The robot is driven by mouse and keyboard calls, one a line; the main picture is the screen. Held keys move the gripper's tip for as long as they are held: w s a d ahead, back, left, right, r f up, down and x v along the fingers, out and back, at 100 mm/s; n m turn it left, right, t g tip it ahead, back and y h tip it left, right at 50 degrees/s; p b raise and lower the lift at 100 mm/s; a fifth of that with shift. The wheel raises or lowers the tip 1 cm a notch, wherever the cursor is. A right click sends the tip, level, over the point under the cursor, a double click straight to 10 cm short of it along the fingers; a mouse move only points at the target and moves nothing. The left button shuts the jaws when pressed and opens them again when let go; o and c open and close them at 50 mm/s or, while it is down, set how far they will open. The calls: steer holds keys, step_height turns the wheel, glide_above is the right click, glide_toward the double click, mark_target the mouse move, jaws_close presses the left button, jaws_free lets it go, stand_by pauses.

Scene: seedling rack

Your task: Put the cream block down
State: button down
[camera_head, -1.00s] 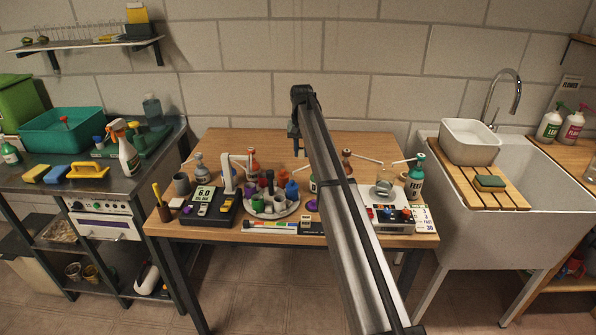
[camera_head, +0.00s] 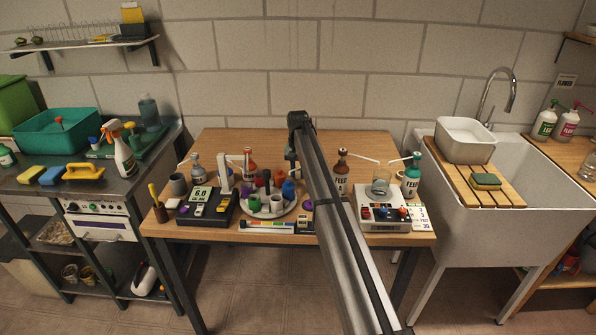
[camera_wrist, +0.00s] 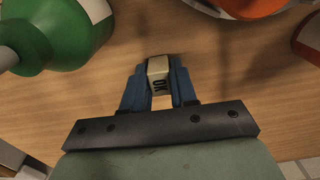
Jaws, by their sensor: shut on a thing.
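The cream block (camera_wrist: 158,68), with dark lettering on one face, is between the blue fingers of my gripper (camera_wrist: 160,78) in the wrist view. My gripper is shut on it. Wooden tabletop shows around and beyond the block; I cannot tell whether the block touches it. In the head view my arm reaches over the wooden table (camera_head: 330,150), and its end is above the middle of the table. The block cannot be made out there.
A green bottle (camera_wrist: 55,35) is close at upper left in the wrist view, with an orange item (camera_wrist: 245,6) at upper right. In the head view, a round tray (camera_head: 272,214) of coloured pots, a black meter (camera_head: 207,206) and brown feed bottle (camera_head: 341,175) stand nearby. The table's back is clear.

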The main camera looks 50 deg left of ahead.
steer(key=shift+f, duration=0.1)
steer(key=c, duration=0.9)
jaws_free()
step_height(320, 180, up, 12)
steer(key=shift+r, duration=0.15)
